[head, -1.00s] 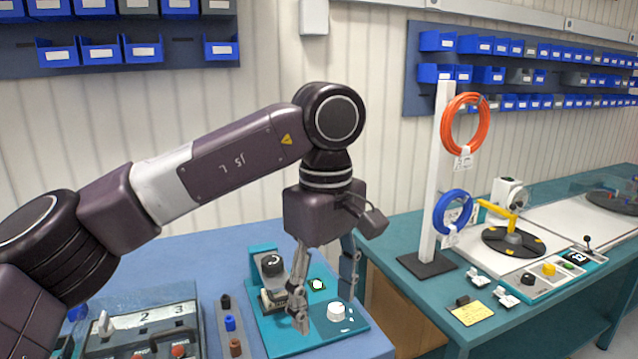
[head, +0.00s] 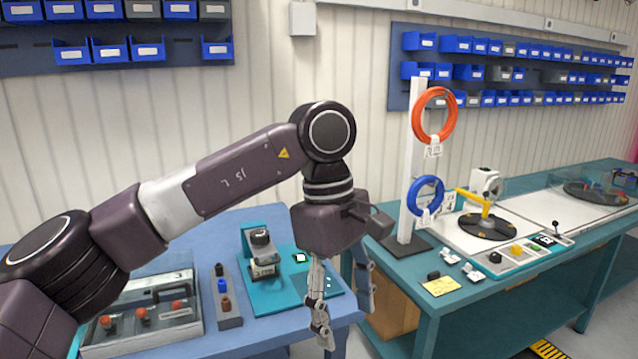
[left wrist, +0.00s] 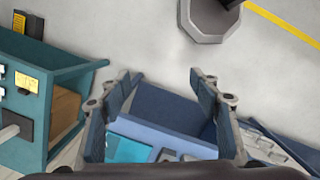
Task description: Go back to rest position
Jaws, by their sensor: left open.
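My left gripper (head: 345,300) hangs fingers down over the front right edge of the blue table, in front of the teal control plate (head: 262,290). It is open and nothing is between its fingers. In the left wrist view its two fingers (left wrist: 160,95) stand apart, with the blue table and part of the teal plate below. My right gripper is not in view.
A grey box with red knobs (head: 150,310) and a small rack (head: 227,300) stand on the blue table. A teal bench (head: 420,300) at the right bears a white post (head: 412,190) with an orange cable coil (head: 434,115) and a blue coil (head: 426,196).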

